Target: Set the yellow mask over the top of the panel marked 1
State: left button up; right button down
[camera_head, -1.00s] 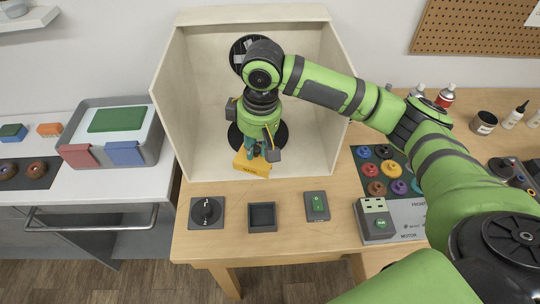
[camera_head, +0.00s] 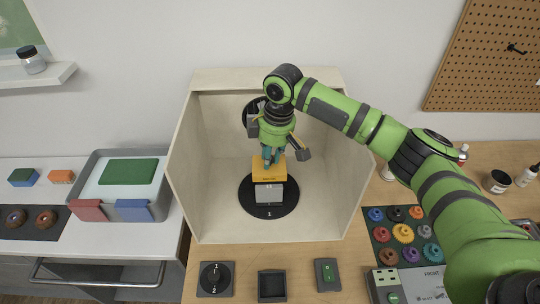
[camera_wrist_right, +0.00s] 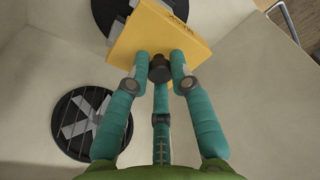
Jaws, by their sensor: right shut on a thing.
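My right gripper (camera_head: 271,156) is shut on the dark knob (camera_wrist_right: 160,68) of the yellow mask (camera_head: 269,171), which also shows in the right wrist view (camera_wrist_right: 160,35). A pale grey panel (camera_head: 270,193) shows directly below the mask's front edge, over the black round base (camera_head: 268,208) with a white 1 at its front. The mask hides the panel's top, and I cannot tell whether the two touch. My left gripper is not in view.
A pale open-front box (camera_head: 330,170) surrounds the gripper, with walls on both sides and behind. A grey bin (camera_head: 113,220) stands left.

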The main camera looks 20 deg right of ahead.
aim_at(271, 165)
jog(key=shift+w+f, duration=0.1)
jog(key=shift+f, duration=1.05)
jog(key=shift+f+b, duration=0.45)
jog(key=shift+f, duration=0.65)
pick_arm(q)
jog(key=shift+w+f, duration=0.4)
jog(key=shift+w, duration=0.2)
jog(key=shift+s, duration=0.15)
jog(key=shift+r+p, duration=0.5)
pick_arm(e)
jog(key=shift+f, duration=0.2)
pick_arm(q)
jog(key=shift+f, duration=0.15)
pick_arm(e)
jog(key=shift+f, duration=0.3)
